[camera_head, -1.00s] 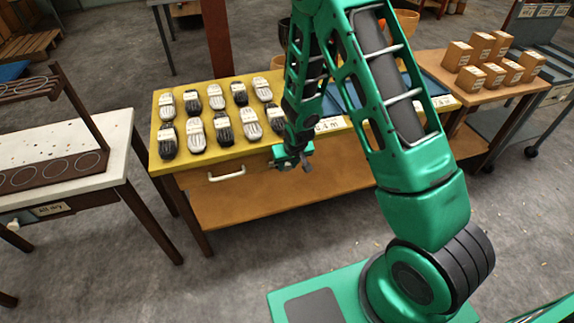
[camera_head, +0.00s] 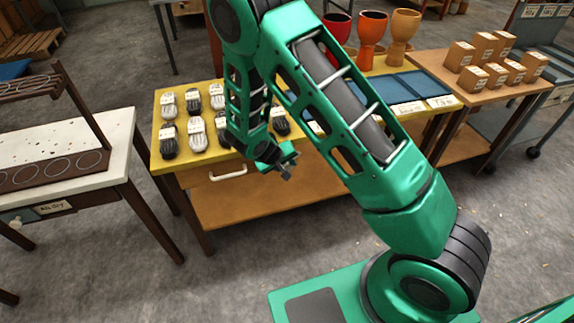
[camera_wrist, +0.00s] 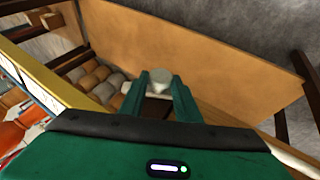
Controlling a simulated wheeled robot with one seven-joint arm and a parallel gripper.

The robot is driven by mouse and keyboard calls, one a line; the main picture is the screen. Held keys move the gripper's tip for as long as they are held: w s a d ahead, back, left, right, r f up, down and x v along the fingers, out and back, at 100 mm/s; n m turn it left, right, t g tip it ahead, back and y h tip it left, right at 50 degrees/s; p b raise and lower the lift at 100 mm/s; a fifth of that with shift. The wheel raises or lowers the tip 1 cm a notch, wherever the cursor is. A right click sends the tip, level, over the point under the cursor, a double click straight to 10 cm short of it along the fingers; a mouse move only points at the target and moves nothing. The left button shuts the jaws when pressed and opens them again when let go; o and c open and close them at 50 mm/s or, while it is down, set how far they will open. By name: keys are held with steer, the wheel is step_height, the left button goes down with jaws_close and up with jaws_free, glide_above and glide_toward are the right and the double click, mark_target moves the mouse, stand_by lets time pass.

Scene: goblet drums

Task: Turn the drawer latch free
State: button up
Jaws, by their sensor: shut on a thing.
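The drawer (camera_head: 205,178) is a wooden front with a white bar handle (camera_head: 228,172), set under the yellow-topped table (camera_head: 160,140). My gripper (camera_head: 289,171) is at the table's front edge, right of the handle. In the wrist view my gripper (camera_wrist: 160,92) has its two green fingers close around a small pale rounded piece (camera_wrist: 160,77), which I take to be the drawer latch. The fingers hide part of it, and how far it is turned cannot be told. My arm and gripper hide the drawer's right end in the head view.
Red, orange and tan goblet drums (camera_head: 372,38) and blue mats (camera_head: 405,85) are farther right. A wooden lower shelf (camera_head: 320,190) runs under the table. A white-topped table (camera_head: 120,130) stands left. Floor in front is clear.

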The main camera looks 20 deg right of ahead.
steer(key=h, duration=0.2)
steer(key=a+n+h, duration=0.1)
steer(key=shift+f+t+h, duration=0.3)
steer(key=shift+a+f+n+t+h, duration=0.1)
steer(key=shift+f+n+t+h, duration=0.25)
steer(key=shift+h, duration=0.9)
steer(key=shift+a+f+n+t+h, duration=0.15)
steer(key=shift+n+h, duration=0.3)
steer(key=shift+h, duration=0.85)
steer(key=shift+f+n+t+h, duration=0.3)
steer(key=shift+n+h, duration=0.1)
steer(key=shift+h, duration=0.85)
steer(key=o, duration=1)
steer(key=shift+f, duration=0.1)
steer(key=shift+o, duration=0.2)
steer(key=shift+d+h, duration=0.1)
steer(key=shift+h, duration=0.2)
